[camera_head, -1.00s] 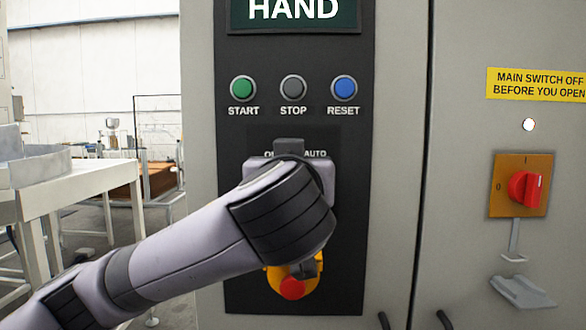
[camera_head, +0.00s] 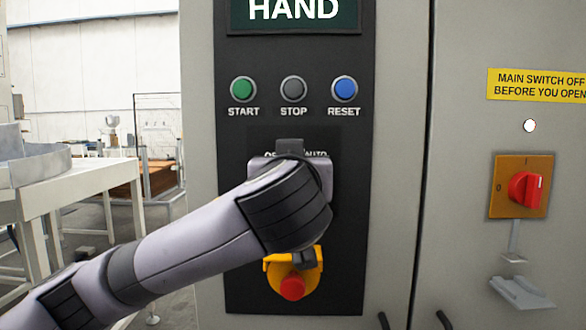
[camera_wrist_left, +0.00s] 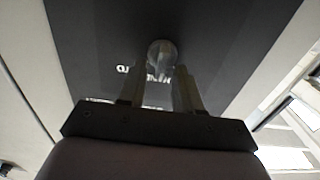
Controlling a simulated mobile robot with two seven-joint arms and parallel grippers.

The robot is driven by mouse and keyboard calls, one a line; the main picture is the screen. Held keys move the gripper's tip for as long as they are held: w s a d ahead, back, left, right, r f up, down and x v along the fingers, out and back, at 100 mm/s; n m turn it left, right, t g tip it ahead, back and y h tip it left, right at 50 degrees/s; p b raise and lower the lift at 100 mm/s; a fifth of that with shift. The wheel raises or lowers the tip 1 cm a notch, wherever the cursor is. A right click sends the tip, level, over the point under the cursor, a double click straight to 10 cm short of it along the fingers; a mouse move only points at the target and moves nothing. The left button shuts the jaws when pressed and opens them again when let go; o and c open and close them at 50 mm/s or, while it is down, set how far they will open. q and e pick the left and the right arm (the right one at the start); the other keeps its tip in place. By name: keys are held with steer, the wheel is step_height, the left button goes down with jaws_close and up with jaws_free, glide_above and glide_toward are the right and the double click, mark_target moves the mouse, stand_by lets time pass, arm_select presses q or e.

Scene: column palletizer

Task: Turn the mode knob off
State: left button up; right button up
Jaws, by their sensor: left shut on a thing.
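The mode knob (camera_wrist_left: 162,52) shows in the left wrist view as a pale rounded thing between the fingertips of my left gripper (camera_wrist_left: 161,70). The gripper is shut on it, with one finger on each side. White lettering on the dark panel (camera_wrist_left: 200,25) is partly covered and upside down there. In the head view my left wrist hides the knob and most of the gripper. The labels above it are partly covered; "AUTO" is half seen. The display (camera_head: 293,10) above reads HAND. The knob's exact pointing cannot be told. My right gripper is not in view.
Above my wrist are a green START button (camera_head: 243,88), a grey STOP button (camera_head: 293,88) and a blue RESET button (camera_head: 344,88). A red emergency button (camera_head: 292,288) on yellow sits just below. A red main switch (camera_head: 525,188) is at right. A white table (camera_head: 70,190) stands left.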

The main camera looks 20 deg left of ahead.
arm_select(q)
steer(key=n+b, duration=0.4)
steer(key=b, duration=0.1)
steer(key=n+b, duration=0.1)
steer(key=b, duration=0.1)
steer(key=shift+s+a+f+n, duration=0.1)
steer(key=shift+a+f+n, duration=0.2)
steer(key=shift+f+n, duration=0.1)
steer(key=n+b, duration=0.1)
steer(key=n, duration=0.1)
steer(key=shift+a+n, duration=0.15)
steer(key=shift+n, duration=0.15)
steer(key=shift+a+n, duration=0.1)
steer(key=shift+n, duration=0.4)
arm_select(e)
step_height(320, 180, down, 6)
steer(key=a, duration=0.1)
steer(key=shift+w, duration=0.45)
arm_select(q)
steer(key=shift+r, duration=0.1)
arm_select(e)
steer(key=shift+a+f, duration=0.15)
arm_select(q)
steer(key=o, duration=1)
steer(key=shift+s, duration=0.1)
steer(key=shift+o, duration=0.2)
